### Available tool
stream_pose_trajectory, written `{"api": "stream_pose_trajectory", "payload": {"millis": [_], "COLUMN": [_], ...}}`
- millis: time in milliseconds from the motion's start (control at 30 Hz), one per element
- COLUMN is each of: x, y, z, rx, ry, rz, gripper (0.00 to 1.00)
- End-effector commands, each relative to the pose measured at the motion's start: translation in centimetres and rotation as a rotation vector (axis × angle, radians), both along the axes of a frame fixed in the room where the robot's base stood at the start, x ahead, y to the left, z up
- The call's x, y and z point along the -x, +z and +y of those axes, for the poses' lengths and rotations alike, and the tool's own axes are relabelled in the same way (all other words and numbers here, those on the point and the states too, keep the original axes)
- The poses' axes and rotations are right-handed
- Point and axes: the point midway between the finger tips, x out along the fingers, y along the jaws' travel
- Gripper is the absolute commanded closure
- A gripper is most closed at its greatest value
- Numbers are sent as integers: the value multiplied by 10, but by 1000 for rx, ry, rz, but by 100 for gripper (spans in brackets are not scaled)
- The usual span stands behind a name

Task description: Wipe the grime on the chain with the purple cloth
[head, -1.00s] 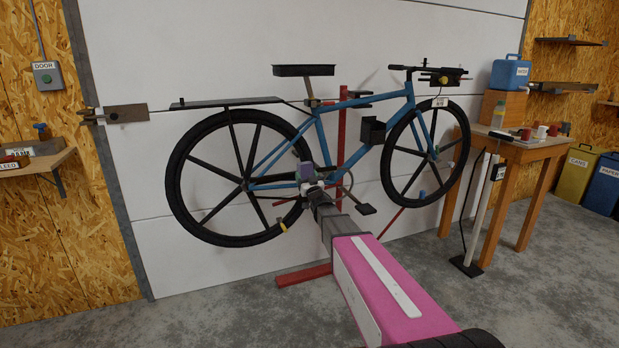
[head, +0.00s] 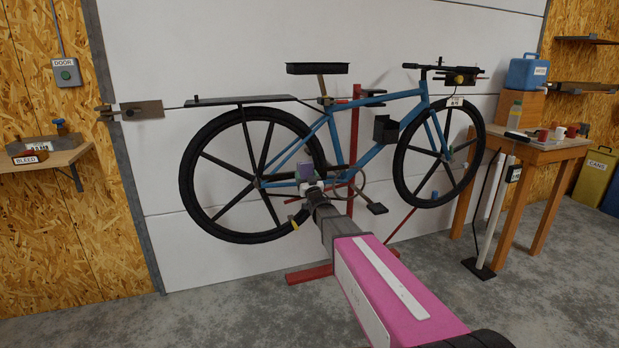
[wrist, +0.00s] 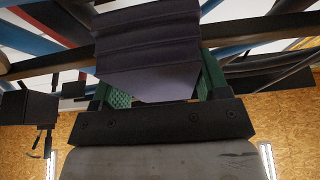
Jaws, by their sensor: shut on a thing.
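The purple cloth (head: 304,170) is a small folded block in my gripper (head: 307,180). In the wrist view the dark purple cloth (wrist: 150,55) sits between the green-padded fingers of my gripper (wrist: 158,90), which are shut on it. The blue bicycle (head: 326,122) stands side-on. My gripper is at its lower rear frame, between the rear hub and the crank. The chain is too thin and too covered by my gripper and cloth to make out. I cannot see any grime or tell whether the cloth touches the chain.
A red repair stand (head: 354,125) holds the bicycle before a white panelled door (head: 190,60). The rear wheel (head: 190,185) and a pedal (head: 377,208) are close to my arm. A wooden table (head: 545,150) stands right, a shelf (head: 60,160) left. The floor in front is open.

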Motion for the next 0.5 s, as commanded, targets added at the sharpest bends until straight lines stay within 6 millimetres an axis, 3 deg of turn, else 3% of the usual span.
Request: {"api": "stream_pose_trajectory", "payload": {"millis": [500], "x": [10], "y": [0], "z": [31], "rx": [1], "ry": [2], "rz": [0], "gripper": [57]}}
